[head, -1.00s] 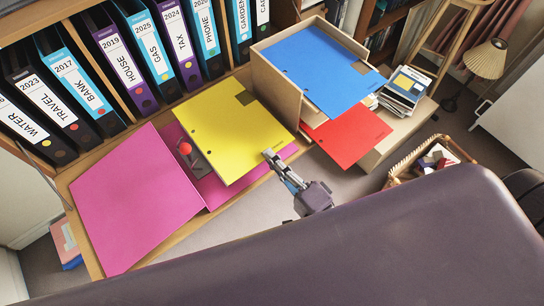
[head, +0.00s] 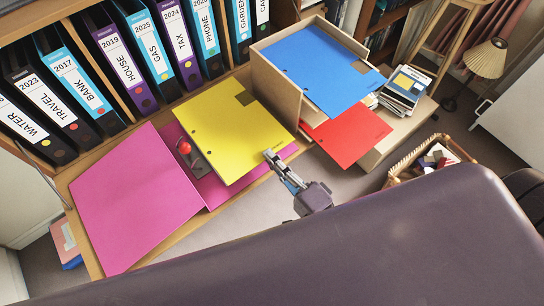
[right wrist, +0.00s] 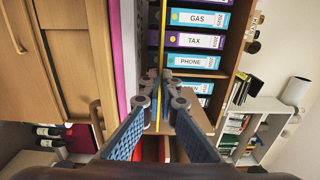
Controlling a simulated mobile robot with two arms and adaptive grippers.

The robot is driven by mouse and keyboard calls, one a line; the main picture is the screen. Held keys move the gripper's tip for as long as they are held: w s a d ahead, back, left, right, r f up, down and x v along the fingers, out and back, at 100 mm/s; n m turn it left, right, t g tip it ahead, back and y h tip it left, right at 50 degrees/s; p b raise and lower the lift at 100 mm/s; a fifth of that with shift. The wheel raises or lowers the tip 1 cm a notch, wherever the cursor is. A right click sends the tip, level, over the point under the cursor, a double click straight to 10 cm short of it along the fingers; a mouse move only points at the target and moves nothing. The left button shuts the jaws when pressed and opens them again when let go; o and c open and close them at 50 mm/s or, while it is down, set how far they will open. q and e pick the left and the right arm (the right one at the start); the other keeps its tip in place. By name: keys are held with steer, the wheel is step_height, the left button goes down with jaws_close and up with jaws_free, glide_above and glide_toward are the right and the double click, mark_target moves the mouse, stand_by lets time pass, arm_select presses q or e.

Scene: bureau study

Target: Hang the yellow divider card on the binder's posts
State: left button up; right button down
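The yellow divider card (head: 225,130) is in the head view, with two small holes near its left edge and a dark label patch near its top right. It covers part of the pink binder (head: 135,200), which lies open on the desk. The binder's mechanism, with a red knob (head: 184,147), shows just left of the card; I cannot make out the posts. My right gripper (head: 268,154) is shut on the card's front right edge. In the right wrist view the fingers (right wrist: 158,98) close on the thin card seen edge-on. My left gripper is not in view.
Labelled binders (head: 130,70) stand in the shelf behind. A cardboard holder (head: 275,85) right of the card carries a blue card (head: 325,75) and a red card (head: 350,135). A wicker basket (head: 425,165) stands on the right, beyond the desk's front edge.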

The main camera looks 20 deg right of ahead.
steer(key=shift+f+b, duration=0.55)
steer(key=shift+f, duration=0.25)
stand_by(1.2)
steer(key=c, duration=2.5)
jaws_free()
steer(key=shift+c, duration=0.2)
steer(key=shift+v, duration=1.75)
steer(key=shift+o, duration=1.4)
steer(key=shift+o, duration=0.4)
